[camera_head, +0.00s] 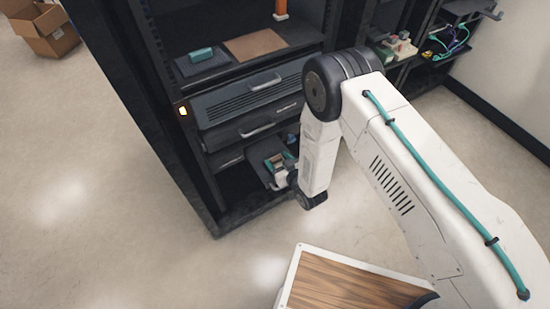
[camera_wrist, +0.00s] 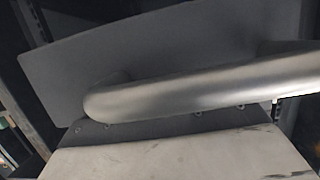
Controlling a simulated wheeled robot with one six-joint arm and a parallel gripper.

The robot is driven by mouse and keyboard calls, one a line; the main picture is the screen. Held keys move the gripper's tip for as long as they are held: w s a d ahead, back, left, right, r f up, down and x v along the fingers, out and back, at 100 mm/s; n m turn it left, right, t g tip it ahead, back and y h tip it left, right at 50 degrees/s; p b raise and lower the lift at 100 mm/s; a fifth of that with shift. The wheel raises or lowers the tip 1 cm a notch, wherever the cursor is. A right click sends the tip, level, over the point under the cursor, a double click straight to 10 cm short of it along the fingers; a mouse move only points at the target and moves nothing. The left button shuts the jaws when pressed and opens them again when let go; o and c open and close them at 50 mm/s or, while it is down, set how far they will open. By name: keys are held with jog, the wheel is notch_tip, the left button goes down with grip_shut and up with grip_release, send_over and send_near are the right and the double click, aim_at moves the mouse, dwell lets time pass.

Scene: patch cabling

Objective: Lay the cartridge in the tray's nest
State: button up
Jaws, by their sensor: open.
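A small teal block (camera_head: 201,54), which may be the cartridge, lies on a dark pad on the upper shelf of the rack. A dark tray-like piece (camera_head: 258,153) sticks out low in the rack, with small teal, orange and pale parts on it. I cannot make out a nest. My gripper (camera_head: 293,179) is at the low end of my arm beside this piece. It is open; its fingers are mostly hidden and too small to make out. In the wrist view a thick metal handle (camera_wrist: 190,88) crosses very close, before a dark panel, above a pale flat surface (camera_wrist: 180,157).
The black rack has closed-looking drawers (camera_head: 250,100) with bar handles. A brown mat (camera_head: 255,46) and an orange upright piece (camera_head: 280,8) are on its upper shelf. A wood-topped surface (camera_head: 345,288) stands in front. A cardboard box (camera_head: 45,28) lies far left. The left floor is clear.

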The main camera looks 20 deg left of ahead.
jog(key=v, duration=1.2)
jog(key=shift+a, duration=0.1)
